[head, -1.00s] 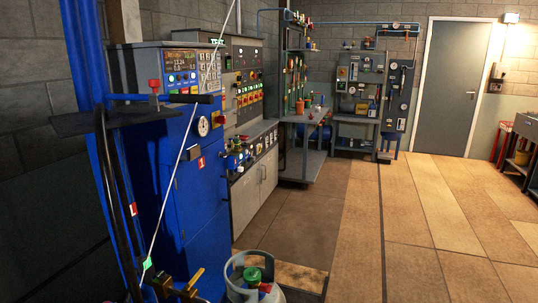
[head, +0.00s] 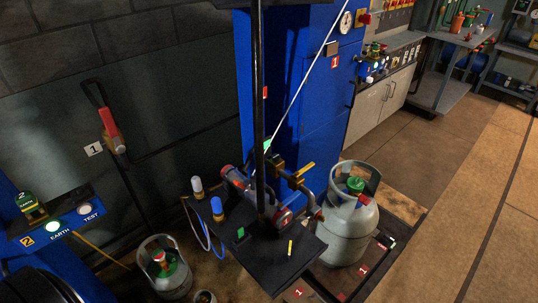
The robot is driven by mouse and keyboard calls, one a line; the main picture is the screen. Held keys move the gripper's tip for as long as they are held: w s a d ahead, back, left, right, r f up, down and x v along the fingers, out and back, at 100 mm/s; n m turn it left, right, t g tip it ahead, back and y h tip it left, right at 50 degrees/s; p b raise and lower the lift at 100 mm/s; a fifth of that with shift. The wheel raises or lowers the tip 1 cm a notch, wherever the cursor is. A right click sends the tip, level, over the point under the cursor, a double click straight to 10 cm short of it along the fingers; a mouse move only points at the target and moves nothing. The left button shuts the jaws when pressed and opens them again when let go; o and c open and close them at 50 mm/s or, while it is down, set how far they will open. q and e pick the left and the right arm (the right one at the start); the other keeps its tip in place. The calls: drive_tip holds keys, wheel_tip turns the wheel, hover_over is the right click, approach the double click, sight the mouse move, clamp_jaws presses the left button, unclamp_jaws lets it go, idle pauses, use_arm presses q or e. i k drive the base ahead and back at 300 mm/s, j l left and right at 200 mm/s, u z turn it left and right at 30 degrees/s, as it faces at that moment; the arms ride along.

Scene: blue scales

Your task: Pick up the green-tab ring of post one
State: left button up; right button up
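A small upright green tab (head: 240,233) stands on the dark shelf (head: 272,262); I cannot make out a ring on it. Another pale green piece (head: 267,146) shows beside the black vertical post (head: 258,100), near the thin white rod (head: 299,88). I cannot tell which green piece belongs to the ring. The post stands on the shelf in front of the blue cabinet (head: 292,140), which has a red label 1 (head: 335,61). Neither of my grippers can be made out in the head view.
White-topped (head: 197,186) and blue-topped (head: 217,207) cable plugs, brass valve fittings (head: 297,178) and a yellow stick (head: 290,247) crowd the shelf. Grey gas cylinders stand right (head: 347,225) and lower left (head: 163,267). A blue EARTH/TEST panel (head: 66,228) is at left. Floor is open at right.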

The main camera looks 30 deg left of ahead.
sight(241, 233)
drive_tip(key=u, duration=1.05)
